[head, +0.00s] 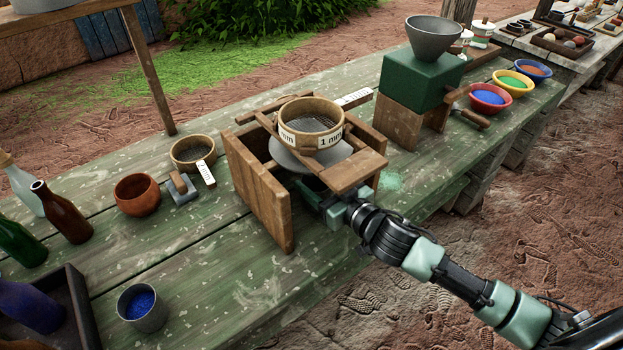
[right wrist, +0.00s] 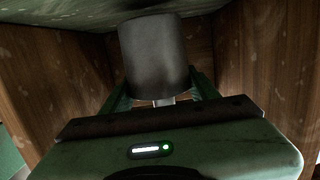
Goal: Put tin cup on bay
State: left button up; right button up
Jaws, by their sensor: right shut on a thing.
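My right gripper (right wrist: 160,97) is shut on a grey metal tin cup (right wrist: 155,58). In the right wrist view its green fingers sit on either side of the cup, between brown wooden walls. In the head view my right gripper (head: 312,192) reaches into the open front of a wooden stand (head: 262,195), the bay under a sieve (head: 310,125). The stand's top and side hide the held cup there. I cannot tell whether the cup touches the bay floor. My left gripper is not in view.
A grey cup of blue powder (head: 141,310) stands at the front left. A clay bowl (head: 137,195), a second sieve (head: 193,154) and bottles (head: 62,212) stand left. A green grinder (head: 420,78) and powder bowls (head: 489,98) stand right.

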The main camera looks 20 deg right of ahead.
jog(key=shift+w+a+f, duration=0.25)
jog(key=shift+w, duration=0.25)
jog(key=shift+w+a+f, duration=0.2)
jog(key=shift+w+f, duration=0.05)
jog(key=shift+w, duration=0.25)
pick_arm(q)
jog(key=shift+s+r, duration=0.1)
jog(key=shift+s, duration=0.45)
pick_arm(e)
jog(key=shift+f, duration=0.2)
jog(key=shift+s, duration=0.1)
jog(key=shift+f, duration=0.15)
jog(key=o, duration=1.5)
